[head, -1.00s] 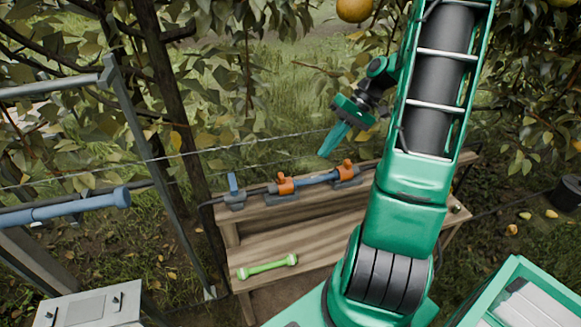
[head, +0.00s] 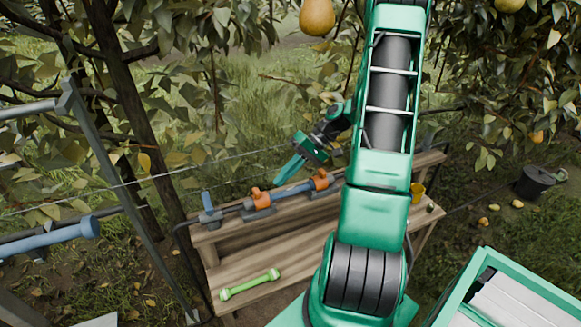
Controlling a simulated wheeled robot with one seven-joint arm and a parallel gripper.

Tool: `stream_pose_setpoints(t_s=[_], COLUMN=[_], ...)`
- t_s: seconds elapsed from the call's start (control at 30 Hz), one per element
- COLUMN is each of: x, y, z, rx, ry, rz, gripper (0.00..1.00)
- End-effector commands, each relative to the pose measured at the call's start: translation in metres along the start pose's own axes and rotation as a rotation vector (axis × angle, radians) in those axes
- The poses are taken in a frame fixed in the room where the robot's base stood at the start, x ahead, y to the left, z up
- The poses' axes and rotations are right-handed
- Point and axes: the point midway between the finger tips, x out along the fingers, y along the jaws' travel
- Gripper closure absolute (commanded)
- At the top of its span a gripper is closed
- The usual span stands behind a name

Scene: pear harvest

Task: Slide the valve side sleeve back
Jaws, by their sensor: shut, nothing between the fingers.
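A pipe line runs along the back of the wooden bench. The blue-handled valve (head: 210,212) is at its left end. An orange sleeve (head: 261,198) sits on the valve side, and a second orange sleeve (head: 320,181) sits further right. A blue pipe piece (head: 291,191) lies between the two sleeves. My gripper (head: 278,180) is shut and empty. In the picture its teal fingertips are just above and right of the valve side sleeve, over the blue pipe piece. They seem apart from both, but the height gap is hard to tell.
A bright green bar with knobbed ends (head: 250,285) lies on the lower bench board (head: 300,262). A thin wire crosses behind the bench. A metal post (head: 125,190) stands left, and a yellow cup (head: 417,191) is at the right. A pear (head: 317,16) hangs above.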

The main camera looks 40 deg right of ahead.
Motion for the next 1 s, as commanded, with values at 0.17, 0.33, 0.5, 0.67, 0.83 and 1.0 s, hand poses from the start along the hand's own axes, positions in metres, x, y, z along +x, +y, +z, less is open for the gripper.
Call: stream_pose_setpoints(t_s=[0.17, 0.33, 0.5, 0.67, 0.83, 1.0], x=[0.024, 0.035, 0.038, 0.038, 0.040, 0.057], y=[-0.014, -0.024, -0.027, -0.027, -0.029, -0.045], z=[0.001, 0.001, 0.000, 0.000, 0.000, 0.000], rx=[-0.002, 0.000, 0.001, 0.001, 0.000, -0.003], ry=[-0.002, -0.002, 0.000, 0.000, -0.001, -0.003], rz=[0.000, 0.000, 0.001, 0.001, 0.000, 0.000], gripper=[1.00, 1.00, 1.00, 1.00, 1.00, 1.00])
